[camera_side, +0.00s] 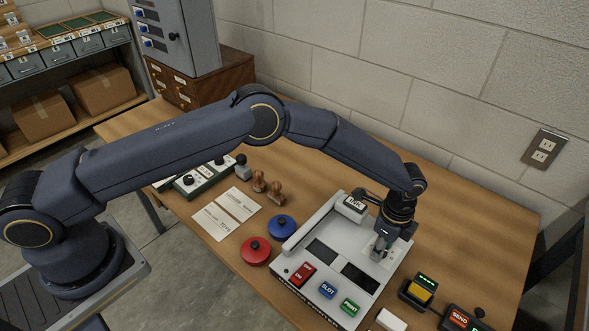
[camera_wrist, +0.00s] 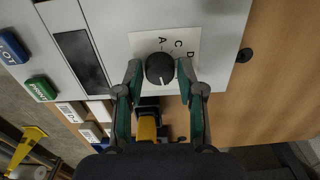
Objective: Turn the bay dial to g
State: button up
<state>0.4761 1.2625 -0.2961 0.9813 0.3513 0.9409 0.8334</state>
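The bay dial is a round black knob (camera_wrist: 160,68) on a white lettered plate (camera_wrist: 148,42), in the middle of the wrist view. Its white pointer mark faces the bottom of that picture. The letters C and D show on the plate, with another small mark beside C; no g can be made out, and my fingers cover part of the plate. My gripper (camera_wrist: 160,74) has one finger on each side of the knob, with a narrow gap showing on both sides. In the side view my gripper (camera_side: 381,246) is low over the plate and hides the dial.
The grey machine (camera_side: 310,278) under the dial carries dark windows and red, blue and green buttons. A red pad (camera_side: 256,251) and a blue pad (camera_side: 281,226) lie to its left. A yellow-topped button box (camera_side: 419,292) stands to its right.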

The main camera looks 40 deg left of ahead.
grip_shut()
jog(key=shift+n, duration=0.7)
jog(key=shift+o, duration=2.2)
grip_release()
notch_tip(320, 180, up, 12)
